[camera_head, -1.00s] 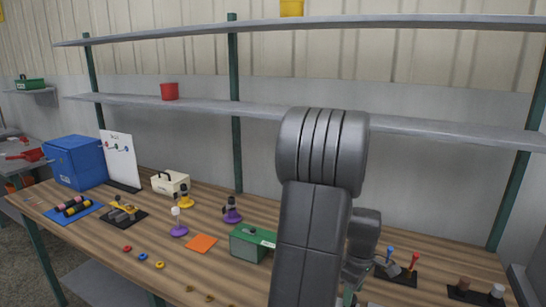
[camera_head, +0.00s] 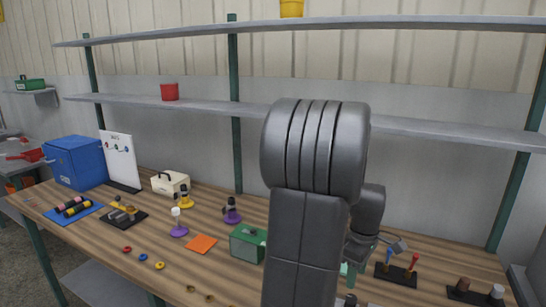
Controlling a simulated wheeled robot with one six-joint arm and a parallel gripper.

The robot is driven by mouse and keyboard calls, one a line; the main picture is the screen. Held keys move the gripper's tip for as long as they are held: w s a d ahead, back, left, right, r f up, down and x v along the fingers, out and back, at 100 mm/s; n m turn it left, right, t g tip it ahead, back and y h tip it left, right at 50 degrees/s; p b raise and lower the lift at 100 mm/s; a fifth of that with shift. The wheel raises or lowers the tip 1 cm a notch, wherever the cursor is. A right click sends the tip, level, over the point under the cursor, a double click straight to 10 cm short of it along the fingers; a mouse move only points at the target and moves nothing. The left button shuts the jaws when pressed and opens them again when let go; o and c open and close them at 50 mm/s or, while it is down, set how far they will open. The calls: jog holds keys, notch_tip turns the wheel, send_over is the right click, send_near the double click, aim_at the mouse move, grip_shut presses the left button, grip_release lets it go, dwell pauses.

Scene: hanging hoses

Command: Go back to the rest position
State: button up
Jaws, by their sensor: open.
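My grey arm stands large in the middle of the head view and hides part of the table and back wall. Part of the wrist is hidden behind the arm.
A wooden table (camera_head: 62,219) holds a blue box (camera_head: 76,162), a white board (camera_head: 120,158), a green box (camera_head: 247,243) and small parts. Black-based pegs (camera_head: 478,291) stand at the right. Grey shelves (camera_head: 215,107) with green posts rise behind.

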aim_at(351, 298)
notch_tip(351, 298, down, 7)
jog(key=shift+s+f, duration=0.1)
jog(key=shift+f, duration=0.3)
jog(key=m, duration=0.5)
jog(key=shift+a+r, duration=0.1)
jog(key=m, duration=0.3)
jog(key=shift+m, duration=0.4)
jog(key=m, duration=0.4)
jog(key=shift+m, duration=0.3)
jog(key=shift+a+m, duration=0.1)
jog(key=shift+m, duration=2.2)
jog(key=shift+p, duration=0.3)
